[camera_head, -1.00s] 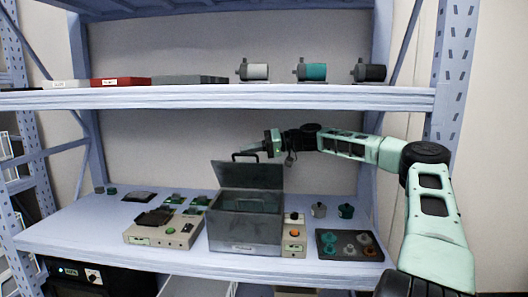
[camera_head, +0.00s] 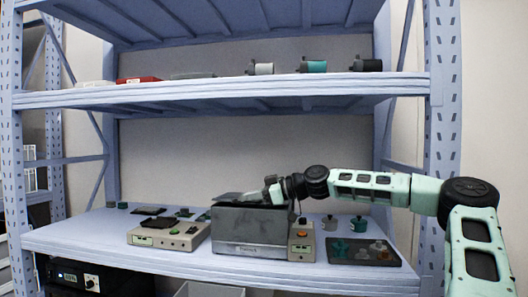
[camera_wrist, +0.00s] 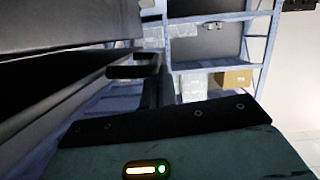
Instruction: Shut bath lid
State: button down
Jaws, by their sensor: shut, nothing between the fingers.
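The bath (camera_head: 248,248) is a grey box on the lower shelf, left of centre in the head view. Its dark lid (camera_head: 228,198) is low over the box top; its exact angle is hard to tell, and I cannot tell whether it is fully down. My gripper (camera_head: 271,189) is shut and empty at the upper right of the bath, close to the lid; contact is not clear. In the wrist view a dark panel, likely the lid (camera_wrist: 60,40), fills the left side, with a dark handle (camera_wrist: 133,70) near the middle.
A beige control box (camera_head: 168,236) stands left of the bath. A small unit with an orange knob (camera_head: 302,236) is right of it, then a dark tray (camera_head: 362,252) of coloured parts. The upper shelf (camera_head: 230,88) runs above my arm.

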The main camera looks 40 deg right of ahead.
jog(key=shift+s+a+f+n+b, duration=0.1)
jog(key=shift+f+n+b, duration=0.5)
jog(key=shift+f, duration=0.5)
